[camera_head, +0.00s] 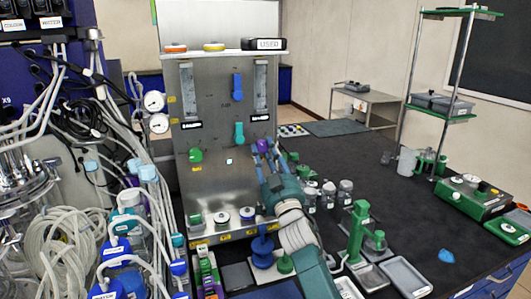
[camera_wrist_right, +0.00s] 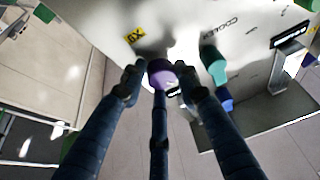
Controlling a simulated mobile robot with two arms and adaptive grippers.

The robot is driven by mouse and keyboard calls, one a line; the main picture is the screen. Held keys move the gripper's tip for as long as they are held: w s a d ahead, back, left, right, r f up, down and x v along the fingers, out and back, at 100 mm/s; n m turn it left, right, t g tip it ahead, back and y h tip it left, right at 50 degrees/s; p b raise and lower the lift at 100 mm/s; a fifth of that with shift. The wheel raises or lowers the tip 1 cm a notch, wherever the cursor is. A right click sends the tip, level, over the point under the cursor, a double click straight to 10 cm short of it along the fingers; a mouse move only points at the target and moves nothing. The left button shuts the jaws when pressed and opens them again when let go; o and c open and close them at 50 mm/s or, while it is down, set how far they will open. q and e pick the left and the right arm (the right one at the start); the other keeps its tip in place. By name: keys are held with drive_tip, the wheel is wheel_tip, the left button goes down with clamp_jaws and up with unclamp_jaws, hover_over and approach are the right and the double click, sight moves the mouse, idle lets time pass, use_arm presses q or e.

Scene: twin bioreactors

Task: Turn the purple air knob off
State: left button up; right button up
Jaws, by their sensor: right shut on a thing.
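The purple air knob (camera_head: 263,145) is on the right side of the grey metal panel (camera_head: 215,120), below a flow tube. My right gripper (camera_head: 266,155) reaches up to it from below, with its dark blue fingers around the knob. In the right wrist view the purple knob (camera_wrist_right: 161,73) sits between the fingertips of my right gripper (camera_wrist_right: 158,80), which is shut on it. The fingers hide part of the knob, and I cannot read its turn position. My left gripper does not show.
A teal knob (camera_head: 239,133), a blue knob (camera_head: 237,86) and a green knob (camera_head: 195,155) are on the same panel. Tubing and vessels crowd the left. Jars (camera_head: 328,194) and a green stand (camera_head: 358,232) are on the dark bench to the right.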

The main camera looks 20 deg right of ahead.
drive_tip(key=shift+a+r, duration=0.1)
drive_tip(key=shift+r, duration=0.15)
drive_tip(key=shift+n+y+p, duration=0.3)
drive_tip(key=shift+n+y, duration=0.1)
drive_tip(key=shift+n, duration=0.2)
drive_tip(key=n+y+p, duration=0.1)
drive_tip(key=n, duration=0.1)
drive_tip(key=n+y+p, duration=0.1)
drive_tip(key=n, duration=0.1)
drive_tip(key=n+y+p, duration=0.1)
drive_tip(key=n, duration=0.2)
drive_tip(key=shift+d+r+g+y, duration=0.2)
drive_tip(key=shift+d+g+y, duration=0.1)
drive_tip(key=shift+y, duration=0.1)
drive_tip(key=n+p, duration=0.1)
drive_tip(key=n, duration=0.1)
drive_tip(key=n+g+y+p, duration=0.1)
drive_tip(key=n, duration=0.1)
drive_tip(key=shift+n+y, duration=0.3)
drive_tip(key=shift+f+n+g+y+p, duration=0.1)
drive_tip(key=shift+n+g+y+p, duration=0.6)
drive_tip(key=shift+n+p, duration=0.8)
drive_tip(key=shift+n, duration=0.3)
drive_tip(key=shift+f, duration=0.15)
